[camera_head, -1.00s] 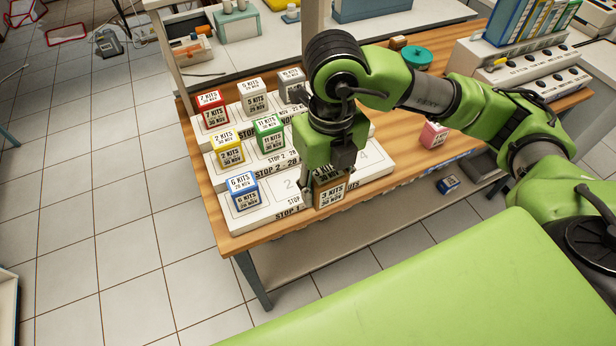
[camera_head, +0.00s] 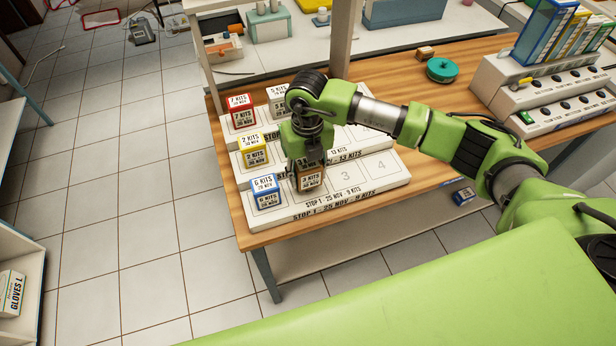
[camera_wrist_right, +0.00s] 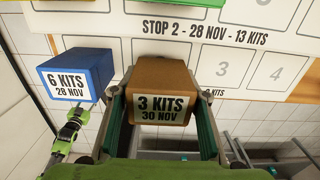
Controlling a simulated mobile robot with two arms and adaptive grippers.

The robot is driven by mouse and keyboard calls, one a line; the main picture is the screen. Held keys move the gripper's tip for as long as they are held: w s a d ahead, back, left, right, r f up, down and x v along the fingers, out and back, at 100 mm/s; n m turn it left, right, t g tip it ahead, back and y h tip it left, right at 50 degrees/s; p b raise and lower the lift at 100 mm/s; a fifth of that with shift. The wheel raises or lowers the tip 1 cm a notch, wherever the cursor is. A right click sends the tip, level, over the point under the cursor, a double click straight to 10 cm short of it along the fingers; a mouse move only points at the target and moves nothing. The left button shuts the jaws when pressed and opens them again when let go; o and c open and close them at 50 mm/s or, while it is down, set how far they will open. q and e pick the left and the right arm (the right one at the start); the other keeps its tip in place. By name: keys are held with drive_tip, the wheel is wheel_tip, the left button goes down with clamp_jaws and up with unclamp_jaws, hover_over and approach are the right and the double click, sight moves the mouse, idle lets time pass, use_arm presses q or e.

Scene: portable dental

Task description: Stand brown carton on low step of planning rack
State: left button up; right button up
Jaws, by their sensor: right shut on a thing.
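The brown carton (camera_head: 310,179), labelled 3 KITS 30 NOV, is upright in my right gripper (camera_head: 306,160). In the right wrist view the brown carton (camera_wrist_right: 161,88) sits between the two fingers, which are shut on its sides. It is at slot 2 of the low step (camera_head: 378,170) of the white planning rack, right of the blue carton (camera_head: 266,190). I cannot tell whether its base touches the step. Slots 3 and 4 are bare. My left gripper is not clearly seen.
Red (camera_head: 240,112) and yellow (camera_head: 254,150) cartons stand on the higher steps; my right arm hides part of those steps. A teal round item (camera_head: 441,69) and a slotted grey unit (camera_head: 545,90) stand at the right of the wooden table.

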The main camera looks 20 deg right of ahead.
sight(308, 181)
wheel_tip(308, 181, down, 2)
drive_tip(key=shift+f+p, duration=0.1)
drive_tip(key=shift+p, duration=0.55)
drive_tip(key=shift+f, duration=0.3)
drive_tip(key=shift+f, duration=0.1)
drive_tip(key=shift+f+b, duration=0.15)
drive_tip(key=shift+b, duration=0.15)
drive_tip(key=o, duration=1.1)
